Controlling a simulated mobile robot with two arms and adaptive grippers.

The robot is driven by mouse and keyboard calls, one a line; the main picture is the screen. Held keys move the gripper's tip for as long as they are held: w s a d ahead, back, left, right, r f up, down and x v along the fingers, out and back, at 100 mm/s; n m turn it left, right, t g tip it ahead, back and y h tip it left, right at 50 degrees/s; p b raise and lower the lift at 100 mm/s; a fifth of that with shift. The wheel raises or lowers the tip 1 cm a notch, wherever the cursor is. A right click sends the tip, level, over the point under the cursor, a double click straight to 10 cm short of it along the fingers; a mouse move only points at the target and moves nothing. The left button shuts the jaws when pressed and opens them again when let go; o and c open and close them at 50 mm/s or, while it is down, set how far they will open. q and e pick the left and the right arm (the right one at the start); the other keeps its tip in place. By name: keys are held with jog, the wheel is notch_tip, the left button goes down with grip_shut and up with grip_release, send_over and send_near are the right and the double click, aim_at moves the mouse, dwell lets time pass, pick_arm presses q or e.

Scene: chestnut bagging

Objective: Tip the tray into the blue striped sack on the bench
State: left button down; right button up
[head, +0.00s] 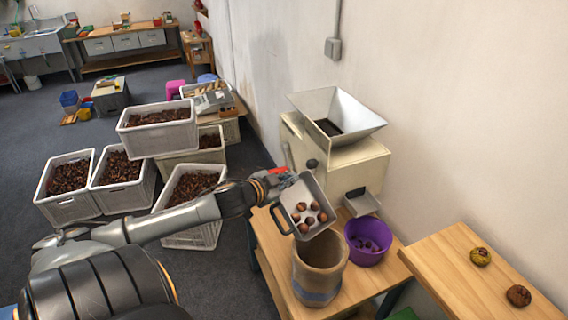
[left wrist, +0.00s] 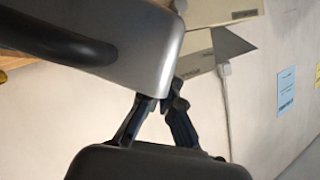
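The grey metal tray (head: 318,188) with dark handles is tilted above the mouth of the sack. Several chestnuts lie in it. My left gripper (head: 280,181) is shut on the tray's far-left side; in the left wrist view its fingers (left wrist: 160,103) meet at the edge of the tray (left wrist: 140,65). The beige sack (head: 318,268) with a blue stripe near its base stands upright and open on the wooden bench (head: 360,285). The tray's lower edge hangs over the sack's rim; I cannot tell whether they touch. My right gripper is not in view.
A purple bowl (head: 367,252) with some chestnuts stands right of the sack. A cream machine with a hopper (head: 340,120) stands behind. Crates of chestnuts (head: 128,197) stand on the floor at left.

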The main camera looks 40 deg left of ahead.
pick_arm(q)
jog(key=s+d+r+m+t+y+b, duration=0.2)
jog(key=d+m+b, duration=0.7)
jog(key=d, duration=0.8)
jog(key=shift+m+t+y+b, duration=0.35)
jog(key=shift+m+t+y, duration=0.45)
jog(key=shift+m+t, duration=0.35)
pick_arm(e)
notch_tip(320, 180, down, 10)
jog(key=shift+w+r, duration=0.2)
pick_arm(q)
jog(key=shift+s, duration=0.1)
